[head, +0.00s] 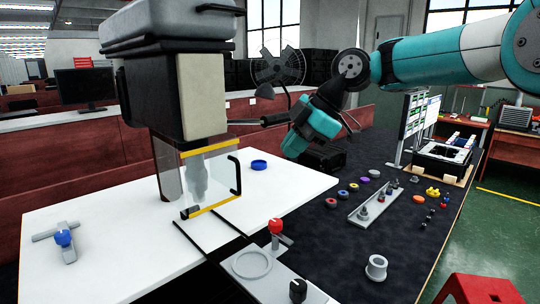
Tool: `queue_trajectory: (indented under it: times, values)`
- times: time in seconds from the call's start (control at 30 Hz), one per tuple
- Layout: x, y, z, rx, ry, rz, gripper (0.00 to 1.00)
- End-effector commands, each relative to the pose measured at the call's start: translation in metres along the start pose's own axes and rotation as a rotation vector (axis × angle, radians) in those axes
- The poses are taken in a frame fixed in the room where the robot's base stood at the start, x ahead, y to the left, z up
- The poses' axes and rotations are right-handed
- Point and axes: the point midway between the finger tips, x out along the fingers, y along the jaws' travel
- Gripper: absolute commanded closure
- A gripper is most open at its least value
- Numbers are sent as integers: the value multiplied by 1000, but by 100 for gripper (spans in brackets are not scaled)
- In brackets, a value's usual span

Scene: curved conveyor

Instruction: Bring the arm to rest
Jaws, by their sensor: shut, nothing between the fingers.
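My teal and grey arm reaches in from the upper right of the head view and bends down at a round dark joint. Its wrist end, with my gripper (298,145), hangs over the far part of the dark table, right of the large grey machine. The gripper is shut with nothing in it. Its fingers are small and hard to make out against the dark background.
The grey machine (200,85) stands left of the gripper, with a dark lever (275,119) nearby. Colored rings, a metal rail (376,205) and small parts lie on the dark table (330,240). A white panel (110,235) holds a blue-knobbed clamp (64,240).

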Motion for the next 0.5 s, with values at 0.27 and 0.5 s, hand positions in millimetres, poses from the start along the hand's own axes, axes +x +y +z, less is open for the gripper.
queue_trajectory:
  times: [0.27, 0.5]
  values:
    - [-19, -138, -29, 655, -92, -44, 100]
    - [-15, -273, -22, 1143, -216, -43, 100]
